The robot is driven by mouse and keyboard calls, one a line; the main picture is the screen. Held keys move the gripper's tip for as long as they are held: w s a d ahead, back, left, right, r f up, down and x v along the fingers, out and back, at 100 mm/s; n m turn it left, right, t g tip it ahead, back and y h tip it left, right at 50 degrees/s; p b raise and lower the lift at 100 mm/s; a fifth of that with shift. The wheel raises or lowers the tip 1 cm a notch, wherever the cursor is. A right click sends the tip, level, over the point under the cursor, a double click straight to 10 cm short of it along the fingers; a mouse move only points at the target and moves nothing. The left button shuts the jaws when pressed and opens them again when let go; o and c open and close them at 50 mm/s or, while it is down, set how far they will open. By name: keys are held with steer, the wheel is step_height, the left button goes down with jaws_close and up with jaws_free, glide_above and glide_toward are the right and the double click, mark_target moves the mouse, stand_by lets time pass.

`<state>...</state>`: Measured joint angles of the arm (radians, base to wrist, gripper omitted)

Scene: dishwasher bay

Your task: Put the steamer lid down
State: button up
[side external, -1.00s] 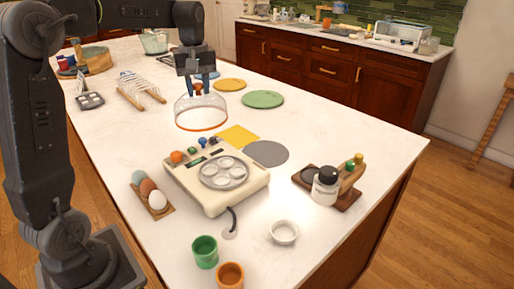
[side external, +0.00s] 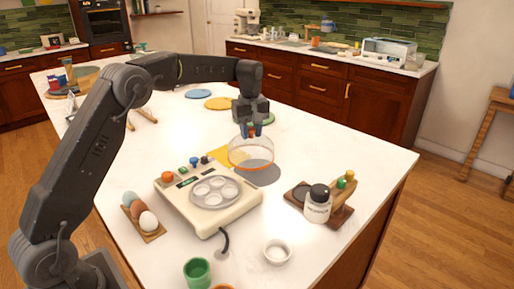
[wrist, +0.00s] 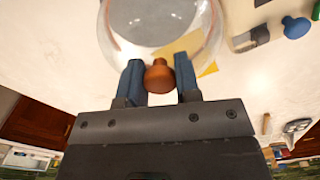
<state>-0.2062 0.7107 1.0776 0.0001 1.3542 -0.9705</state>
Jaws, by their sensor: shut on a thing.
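The steamer lid (side external: 252,154) is a clear dome with an orange rim and an orange-brown knob (wrist: 159,76). My gripper (side external: 251,130) is shut on the knob, with a blue finger on each side of it in the wrist view (wrist: 159,80). The lid hangs level, just behind and right of the steamer base. I cannot tell whether the rim touches the counter. The cream steamer base (side external: 207,202) has a tray with round cups on top.
A yellow square (side external: 225,155) lies beside the grey mat. An egg holder (side external: 143,219) is left of the steamer. A wooden stand with a white jar (side external: 317,207), a white bowl (side external: 277,251) and a green cup (side external: 197,272) are nearer. Bare counter lies right of the lid.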

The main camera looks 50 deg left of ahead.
steer(key=shift+w+d+f, duration=0.5)
steer(key=shift+w+d, duration=0.05)
steer(key=shift+d, duration=0.15)
steer(key=shift+f, duration=2.05)
steer(key=shift+f, duration=0.15)
steer(key=o, duration=1)
steer(key=shift+c, duration=0.2)
